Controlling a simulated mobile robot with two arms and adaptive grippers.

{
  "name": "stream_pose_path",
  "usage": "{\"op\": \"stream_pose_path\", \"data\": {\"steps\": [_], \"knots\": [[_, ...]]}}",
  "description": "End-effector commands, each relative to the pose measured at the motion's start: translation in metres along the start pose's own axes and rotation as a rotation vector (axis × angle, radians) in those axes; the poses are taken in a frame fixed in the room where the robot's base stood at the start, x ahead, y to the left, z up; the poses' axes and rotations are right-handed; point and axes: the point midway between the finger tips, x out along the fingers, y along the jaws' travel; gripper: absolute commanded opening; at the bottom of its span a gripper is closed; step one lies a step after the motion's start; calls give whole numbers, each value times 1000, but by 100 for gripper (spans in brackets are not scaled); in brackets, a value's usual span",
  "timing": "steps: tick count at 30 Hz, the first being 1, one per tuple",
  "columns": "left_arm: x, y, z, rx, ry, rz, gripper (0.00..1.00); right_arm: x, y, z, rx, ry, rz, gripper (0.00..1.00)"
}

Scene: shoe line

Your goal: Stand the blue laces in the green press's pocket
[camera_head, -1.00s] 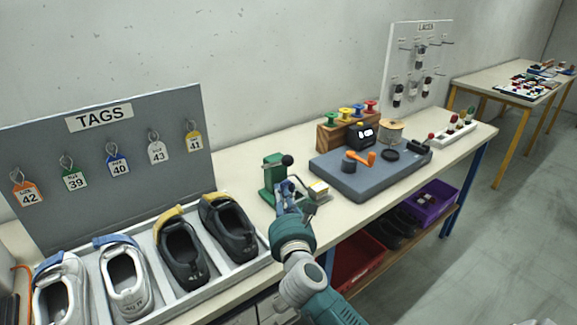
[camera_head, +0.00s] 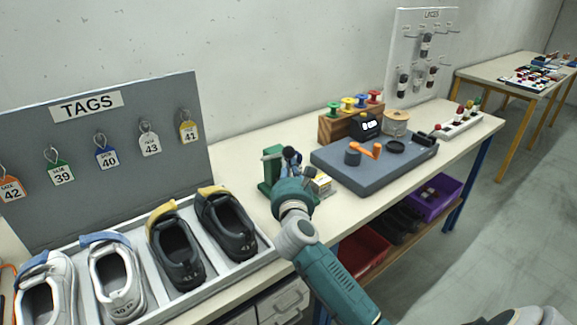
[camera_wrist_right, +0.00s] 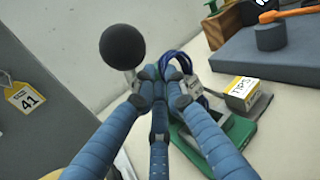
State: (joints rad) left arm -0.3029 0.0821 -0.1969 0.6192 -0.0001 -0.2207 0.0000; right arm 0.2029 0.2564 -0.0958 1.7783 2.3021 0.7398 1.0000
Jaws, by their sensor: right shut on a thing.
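The green press (camera_head: 271,168) stands on the bench right of the shoe tray, and its black ball knob shows large in the right wrist view (camera_wrist_right: 122,46). My right gripper (camera_head: 291,168) is at the press, just in front of it. In the wrist view its blue fingers (camera_wrist_right: 164,90) are shut on the blue laces (camera_wrist_right: 183,60), whose dark loops stick out beyond the fingertips. The fingers hide the press's pocket and the lower laces, so I cannot tell whether the laces are inside it. My left gripper is not in view.
A box labelled TIPS (camera_wrist_right: 243,95) sits close right of the press. A grey mat (camera_head: 365,172) with an orange-handled tool lies further right. The shoe tray (camera_head: 262,243) and TAGS board (camera_head: 160,165) are to the left. A red bin (camera_head: 362,252) is below.

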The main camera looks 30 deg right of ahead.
Motion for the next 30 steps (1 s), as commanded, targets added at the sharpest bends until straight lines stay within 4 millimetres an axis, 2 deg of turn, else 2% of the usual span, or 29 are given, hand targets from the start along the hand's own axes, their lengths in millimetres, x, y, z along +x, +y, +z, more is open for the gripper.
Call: {"op": "stream_pose_path", "data": {"steps": [1, 12, 27, 28, 30], "knots": [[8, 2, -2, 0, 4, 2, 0, 0, 0, -7, 0, 0, 0, 0], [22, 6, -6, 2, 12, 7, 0, 0, 0, -33, 0, 4, -1, 0], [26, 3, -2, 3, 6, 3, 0, -1, 0, -40, -1, 3, -1, 0], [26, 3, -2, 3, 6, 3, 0, -1, 0, -40, -1, 3, -1, 18], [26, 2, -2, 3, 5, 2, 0, -1, 0, -41, -1, 4, -1, 32]]}}
